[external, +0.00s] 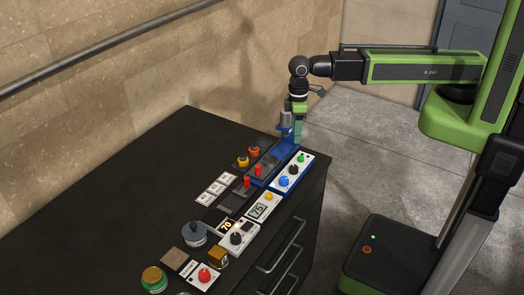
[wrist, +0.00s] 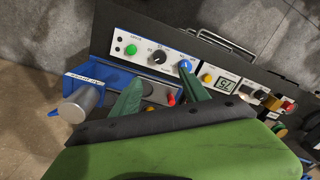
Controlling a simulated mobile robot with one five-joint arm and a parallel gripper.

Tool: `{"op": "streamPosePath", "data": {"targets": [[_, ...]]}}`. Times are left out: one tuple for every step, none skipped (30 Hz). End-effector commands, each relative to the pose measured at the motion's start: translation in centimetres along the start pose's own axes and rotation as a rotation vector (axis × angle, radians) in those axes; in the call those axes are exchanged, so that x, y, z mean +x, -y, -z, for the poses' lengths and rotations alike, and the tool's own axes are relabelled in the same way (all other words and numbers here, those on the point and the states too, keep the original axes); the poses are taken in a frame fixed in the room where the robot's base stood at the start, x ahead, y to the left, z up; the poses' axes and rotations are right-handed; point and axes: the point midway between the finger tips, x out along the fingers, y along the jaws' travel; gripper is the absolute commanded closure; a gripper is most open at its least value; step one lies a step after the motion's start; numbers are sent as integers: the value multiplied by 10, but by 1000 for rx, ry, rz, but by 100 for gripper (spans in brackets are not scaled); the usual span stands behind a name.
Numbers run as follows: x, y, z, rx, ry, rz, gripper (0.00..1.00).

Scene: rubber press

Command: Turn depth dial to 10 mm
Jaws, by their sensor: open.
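A white panel (external: 277,187) on the bench's right side carries a green button, a black knob (external: 293,170) and a blue knob (external: 283,181). In the wrist view the black knob (wrist: 159,57) sits mid-panel, with the blue knob (wrist: 185,66) to its right. A further black knob (external: 236,239) is on a white unit beside a lit "70" display. I cannot read which knob is the depth dial. My gripper (external: 298,135) points down above the blue press base at the bench's far end. Its green fingers (wrist: 158,90) are open and empty, short of the panel.
A grey cylinder (wrist: 79,104) on the blue press (wrist: 102,75) stands close to my gripper's left. Red levers (external: 257,170), a "75" display (external: 262,208), a padlock-like brass block (external: 218,257) and a red button (external: 204,275) line the bench. The near-left bench top is clear.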

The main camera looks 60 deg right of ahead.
Motion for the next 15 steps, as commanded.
{"op": "streamPosePath", "data": {"targets": [[20, -1, 0, 0, 0, 0, 47], [26, -1, 0, 0, 0, 0, 47], [35, -1, 0, 0, 0, 0, 47], [42, -1, 0, 0, 0, 0, 47], [49, -1, 0, 0, 0, 0, 47], [57, -1, 0, 0, 0, 0, 47], [63, -1, 0, 0, 0, 0, 47], [70, -1, 0, 0, 0, 0, 47], [78, -1, 0, 0, 0, 0, 47], [84, -1, 0, 0, 0, 0, 47], [91, -1, 0, 0, 0, 0, 47], [99, -1, 0, 0, 0, 0, 47], [105, -1, 0, 0, 0, 0, 47], [112, -1, 0, 0, 0, 0, 47], [120, -1, 0, 0, 0, 0, 47]]}}
